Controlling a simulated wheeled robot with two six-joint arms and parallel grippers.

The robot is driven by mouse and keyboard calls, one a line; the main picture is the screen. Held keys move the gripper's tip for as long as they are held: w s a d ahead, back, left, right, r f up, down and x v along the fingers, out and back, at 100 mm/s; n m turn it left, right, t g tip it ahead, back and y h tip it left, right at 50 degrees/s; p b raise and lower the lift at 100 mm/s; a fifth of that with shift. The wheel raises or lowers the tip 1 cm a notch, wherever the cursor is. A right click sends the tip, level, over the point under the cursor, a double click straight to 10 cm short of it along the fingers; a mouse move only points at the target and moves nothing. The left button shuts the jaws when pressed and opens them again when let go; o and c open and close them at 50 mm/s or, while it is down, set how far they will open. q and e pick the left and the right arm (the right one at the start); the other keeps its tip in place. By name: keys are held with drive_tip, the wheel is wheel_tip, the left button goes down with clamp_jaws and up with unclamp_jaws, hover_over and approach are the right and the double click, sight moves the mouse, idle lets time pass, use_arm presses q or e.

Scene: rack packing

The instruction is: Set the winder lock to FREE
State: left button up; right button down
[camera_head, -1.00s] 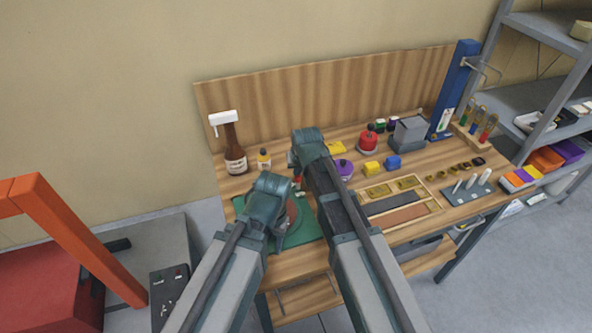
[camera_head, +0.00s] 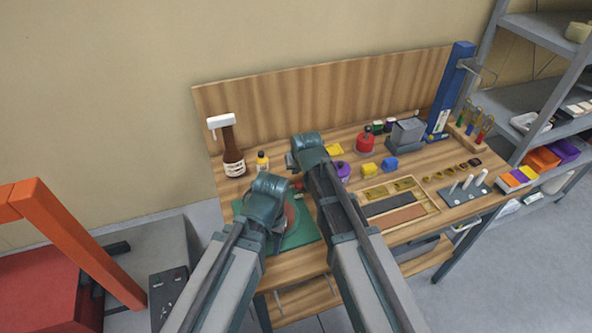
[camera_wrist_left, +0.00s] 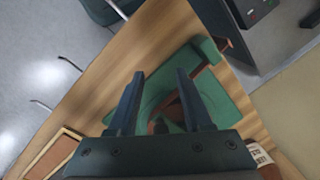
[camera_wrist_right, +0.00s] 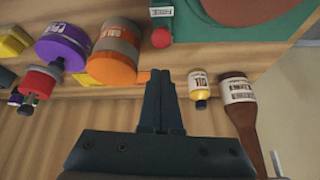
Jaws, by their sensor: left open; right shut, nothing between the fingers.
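The winder appears to be the green base (camera_head: 300,238) with a brown disc (camera_head: 291,218), at the bench's near left. The base also shows in the left wrist view (camera_wrist_left: 232,100) and at the top of the right wrist view (camera_wrist_right: 262,40). A red knob (camera_wrist_right: 161,38) with a small white label (camera_wrist_right: 162,12) sits at the base's edge; I cannot read the label or tell the lock's setting. My left gripper (camera_wrist_left: 160,73) is open and empty above the base. My right gripper (camera_wrist_right: 160,72) is shut and empty near the red knob, apart from it in the picture. Both arms hide much of the base in the head view.
A wooden tray (camera_head: 432,206) and a grey block (camera_head: 408,134) are farther right. A wooden back panel (camera_head: 330,95) bounds the bench.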

use_arm(q)
drive_tip(key=shift+r+p, duration=0.3)
use_arm(e)
drive_tip(key=shift+w+r, duration=0.3)
drive_tip(key=shift+w, duration=0.2)
wheel_tip(320, 180, up, 2)
drive_tip(key=w+p, duration=0.2)
drive_tip(key=w, duration=0.1)
wheel_tip(320, 180, up, 6)
drive_tip(key=p, duration=0.6)
hover_over(300, 187)
use_arm(q)
wheel_tip(300, 187, up, 8)
drive_tip(key=shift+w, duration=0.15)
use_arm(e)
drive_tip(key=shift+w+r, duration=0.1)
use_arm(q)
drive_tip(key=shift+a+r, duration=0.1)
drive_tip(key=shift+a, duration=0.05)
